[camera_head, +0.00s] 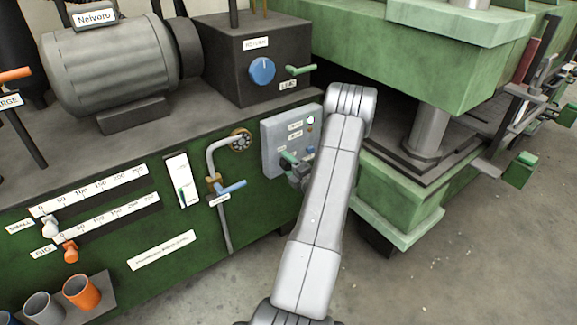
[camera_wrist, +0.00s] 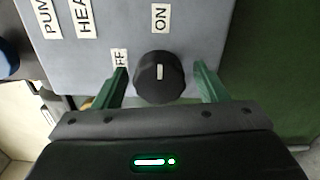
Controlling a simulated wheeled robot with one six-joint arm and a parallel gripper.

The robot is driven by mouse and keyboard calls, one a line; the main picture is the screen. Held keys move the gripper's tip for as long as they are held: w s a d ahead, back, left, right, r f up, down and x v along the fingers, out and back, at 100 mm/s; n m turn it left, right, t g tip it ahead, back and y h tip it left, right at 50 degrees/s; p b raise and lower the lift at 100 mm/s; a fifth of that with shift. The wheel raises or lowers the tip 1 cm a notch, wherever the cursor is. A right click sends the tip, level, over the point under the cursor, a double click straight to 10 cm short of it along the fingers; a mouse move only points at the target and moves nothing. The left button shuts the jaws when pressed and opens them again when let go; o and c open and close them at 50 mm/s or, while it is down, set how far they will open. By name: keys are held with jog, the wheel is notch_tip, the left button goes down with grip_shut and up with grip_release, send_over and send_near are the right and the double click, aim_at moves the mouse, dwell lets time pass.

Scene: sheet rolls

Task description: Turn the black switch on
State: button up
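The black switch (camera_wrist: 158,77) is a round knob on the light grey control panel (camera_wrist: 205,35) in the wrist view. A short white line on its face runs up and down in the picture. The ON label (camera_wrist: 160,17) is above the knob; the OFF label (camera_wrist: 119,58) is at its left, partly hidden by a finger. My gripper (camera_wrist: 160,84) is open, with one green finger on each side of the knob. I see gaps between fingers and knob. In the head view my gripper (camera_head: 290,162) is at the panel (camera_head: 272,140), and the knob cannot be made out.
Further labels, PUMP (camera_wrist: 50,15) and HEA, partly cut off (camera_wrist: 83,18), are on the panel. Left of the panel are a pipe with a blue-handled valve (camera_head: 230,188) and a blue dial (camera_head: 262,70). A green press (camera_head: 400,195) stands at the right. Floor is clear in front.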

jog(key=p+v, duration=0.2)
jog(key=v, duration=1.1)
jog(key=shift+s+d, duration=0.2)
jog(key=shift+s, duration=0.2)
jog(key=b+x, duration=0.2)
jog(key=x, duration=1.2)
